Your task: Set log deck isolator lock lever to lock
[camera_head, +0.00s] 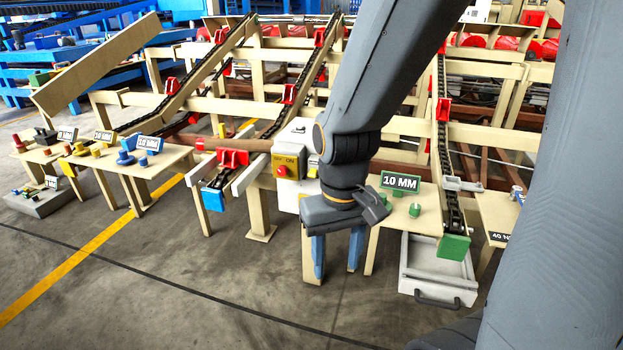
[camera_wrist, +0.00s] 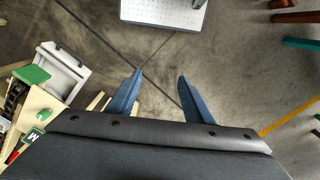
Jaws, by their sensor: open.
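A yellow control box (camera_head: 286,163) with a red round knob (camera_head: 281,172) and an "ON" label sits on a pale cabinet (camera_head: 298,132), left of my arm in the head view. I cannot make out a separate lock lever; my arm hides part of the cabinet's right side. My gripper (camera_head: 336,270) points down in front of the log deck, to the right of and nearer than the box. Its blue fingers are apart and empty, and also show in the wrist view (camera_wrist: 160,76) over bare floor.
A small table with a "10 MM" sign (camera_head: 400,183) and green pieces stands right of my gripper. Tables with coloured pieces (camera_head: 128,160) stand at left. The front floor (camera_head: 190,285) is clear.

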